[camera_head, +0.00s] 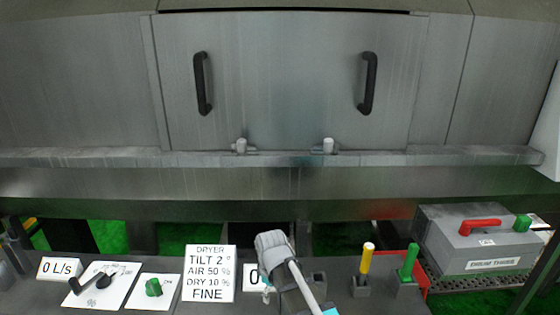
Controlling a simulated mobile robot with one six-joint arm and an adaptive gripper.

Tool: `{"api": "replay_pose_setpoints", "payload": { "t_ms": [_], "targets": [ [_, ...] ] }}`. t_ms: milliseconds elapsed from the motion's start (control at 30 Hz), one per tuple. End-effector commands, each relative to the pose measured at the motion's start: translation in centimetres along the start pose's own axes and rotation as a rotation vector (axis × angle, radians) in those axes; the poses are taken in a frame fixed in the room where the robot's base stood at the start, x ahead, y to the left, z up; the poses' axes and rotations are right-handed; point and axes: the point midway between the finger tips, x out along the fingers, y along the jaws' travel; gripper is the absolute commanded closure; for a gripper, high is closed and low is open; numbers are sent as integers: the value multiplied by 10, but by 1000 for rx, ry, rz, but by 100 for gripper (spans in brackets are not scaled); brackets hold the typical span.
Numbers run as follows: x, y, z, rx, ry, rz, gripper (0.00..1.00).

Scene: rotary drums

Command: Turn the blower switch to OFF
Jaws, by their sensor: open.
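A green rotary knob (153,287) sits on a white plate at the lower left, with small lettering like "ON" to its right. A black knob (105,280) sits on the white plate left of it, near a black crank handle and a small dark symbol. I cannot read which one is labelled as the blower switch. My gripper (266,282) is at the bottom middle, over the console, right of the dryer sign and apart from both knobs. It is open; its fingers are small and partly hidden by my wrist, and I see nothing held.
The dryer sign (210,273) stands right of the green knob. A "0 L/s" display (60,268) is at the far left. Yellow (366,258) and green (409,262) levers stand to the right. A large metal drum (285,85) fills the back.

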Motion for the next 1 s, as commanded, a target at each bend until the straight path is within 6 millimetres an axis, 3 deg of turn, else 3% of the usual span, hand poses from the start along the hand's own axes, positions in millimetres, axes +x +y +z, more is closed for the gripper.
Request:
{"api": "replay_pose_setpoints", "payload": {
  "t_ms": [33, 200, 600, 800, 1000],
  "targets": [
    [5, 7, 18, 75, 0, 0, 28],
    [14, 28, 65, 323, 0, 0, 28],
    [31, 56, 165, 858, 0, 0, 28],
    [33, 61, 187, 983, 0, 0, 28],
    [33, 62, 190, 1003, 0, 0, 28]
  ]
}}
